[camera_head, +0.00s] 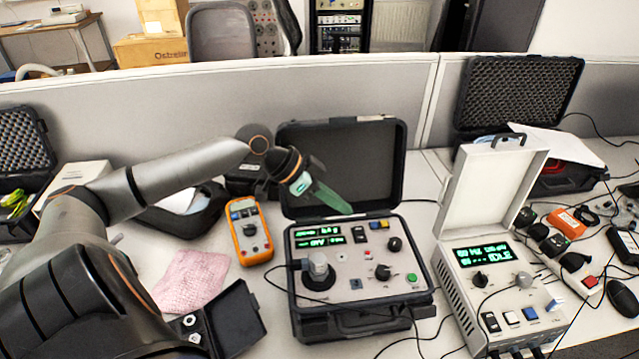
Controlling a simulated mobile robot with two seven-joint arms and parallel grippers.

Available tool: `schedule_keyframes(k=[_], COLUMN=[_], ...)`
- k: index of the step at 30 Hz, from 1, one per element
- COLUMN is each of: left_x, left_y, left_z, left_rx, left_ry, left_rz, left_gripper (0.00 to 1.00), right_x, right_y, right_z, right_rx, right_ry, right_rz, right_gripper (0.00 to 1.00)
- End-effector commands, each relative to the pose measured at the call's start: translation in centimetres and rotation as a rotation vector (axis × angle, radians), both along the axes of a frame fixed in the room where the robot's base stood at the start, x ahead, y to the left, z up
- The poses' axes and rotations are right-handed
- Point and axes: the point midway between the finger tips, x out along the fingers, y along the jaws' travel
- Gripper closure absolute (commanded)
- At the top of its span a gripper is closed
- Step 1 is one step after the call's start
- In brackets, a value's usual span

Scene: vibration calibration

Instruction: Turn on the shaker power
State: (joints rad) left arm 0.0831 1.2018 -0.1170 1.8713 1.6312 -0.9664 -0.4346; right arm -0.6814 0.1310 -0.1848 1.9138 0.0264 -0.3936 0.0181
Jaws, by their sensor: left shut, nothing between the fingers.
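A black case (300,305) with its lid open stands in the middle of the desk. Its grey panel (345,268) holds two lit green displays (318,236), a round mount with a metal cylinder (318,268), black knobs (383,271), a green button (411,278), a small red button (368,256) and a small blue-black switch (355,284). No label shows which control is the power. My left gripper (346,209), with greenish fingers, is shut and empty, above the panel's back edge in front of the lid. Whether it touches anything cannot be told. My right gripper is out of view.
A light-coloured instrument (455,280) with a lit IDLE display (482,255) and raised lid stands at right. An orange multimeter (250,232), pink cloth (192,282) and small open black box (235,320) lie left of the case. Cables run along the front. A grey partition (200,95) closes the back.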

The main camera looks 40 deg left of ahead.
Motion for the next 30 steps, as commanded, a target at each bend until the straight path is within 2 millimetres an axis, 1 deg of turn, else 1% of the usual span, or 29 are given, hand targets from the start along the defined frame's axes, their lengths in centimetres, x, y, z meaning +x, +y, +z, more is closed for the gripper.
schedule_keyframes(k=[1, 3, 15, 20, 30], left_x=[-0.6, -1.0, -2.8, -3.2, -3.4], left_y=[0.3, 0.6, 1.7, 2.0, 2.1], left_z=[0.4, 0.9, 3.3, 3.9, 4.1], left_rx=[0.007, 0.003, -0.002, 0.000, 0.000], left_ry=[0.002, 0.003, 0.001, -0.001, -0.002], left_rz=[-0.004, 0.000, -0.002, -0.002, -0.003], left_gripper=[1.00, 1.00, 1.00, 1.00, 1.00], right_x=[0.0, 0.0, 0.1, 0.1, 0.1], right_y=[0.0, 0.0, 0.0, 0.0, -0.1], right_z=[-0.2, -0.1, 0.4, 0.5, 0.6], right_rx=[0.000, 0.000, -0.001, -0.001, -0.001], right_ry=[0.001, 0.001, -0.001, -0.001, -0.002], right_rz=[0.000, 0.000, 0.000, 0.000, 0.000], right_gripper=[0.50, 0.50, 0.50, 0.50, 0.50])
